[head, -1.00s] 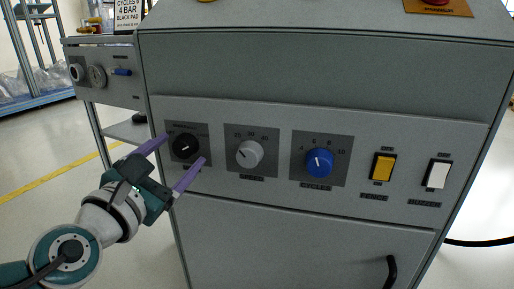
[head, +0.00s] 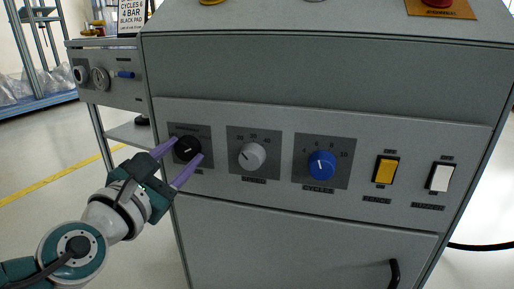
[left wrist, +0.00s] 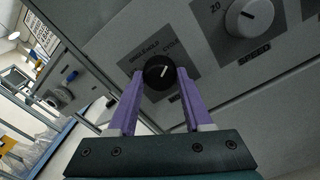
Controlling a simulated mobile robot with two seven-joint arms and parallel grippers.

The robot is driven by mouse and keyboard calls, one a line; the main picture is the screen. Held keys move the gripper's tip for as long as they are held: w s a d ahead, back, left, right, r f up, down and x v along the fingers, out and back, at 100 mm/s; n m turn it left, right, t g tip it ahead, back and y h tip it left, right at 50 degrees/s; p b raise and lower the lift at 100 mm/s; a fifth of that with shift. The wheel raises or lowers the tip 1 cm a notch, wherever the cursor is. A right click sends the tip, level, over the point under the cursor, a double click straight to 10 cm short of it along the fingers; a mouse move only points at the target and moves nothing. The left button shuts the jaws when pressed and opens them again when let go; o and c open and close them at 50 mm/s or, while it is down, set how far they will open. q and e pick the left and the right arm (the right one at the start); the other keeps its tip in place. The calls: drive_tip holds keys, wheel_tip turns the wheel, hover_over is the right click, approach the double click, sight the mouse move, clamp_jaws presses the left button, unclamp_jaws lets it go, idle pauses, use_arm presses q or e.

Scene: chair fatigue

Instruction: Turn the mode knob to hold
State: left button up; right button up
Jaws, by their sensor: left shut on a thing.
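The mode knob is the black round knob (head: 187,148) on a dark plate at the left end of the front panel. It also shows in the left wrist view (left wrist: 158,72), with a white pointer line slanting up to the right there. Labels on the plate above it are small; one appears to read "HOLD". My left gripper (head: 188,149) has its two purple fingers on opposite sides of the knob, shut on it. In the left wrist view the fingertips (left wrist: 159,76) touch the knob's sides. My right gripper is not in view.
To the right on the panel are a grey speed knob (head: 252,156), a blue cycles knob (head: 321,165), a yellow switch (head: 386,170) and a white switch (head: 440,178). A red button (head: 438,2) is on top.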

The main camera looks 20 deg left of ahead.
use_arm(q)
clamp_jaws()
drive_tip(key=n+b, duration=0.1)
drive_tip(key=n, duration=0.2)
drive_tip(key=shift+f, duration=0.1)
drive_tip(key=shift+n+b, duration=0.65)
drive_tip(key=shift+n, duration=1.65)
drive_tip(key=o, duration=1.2)
unclamp_jaws()
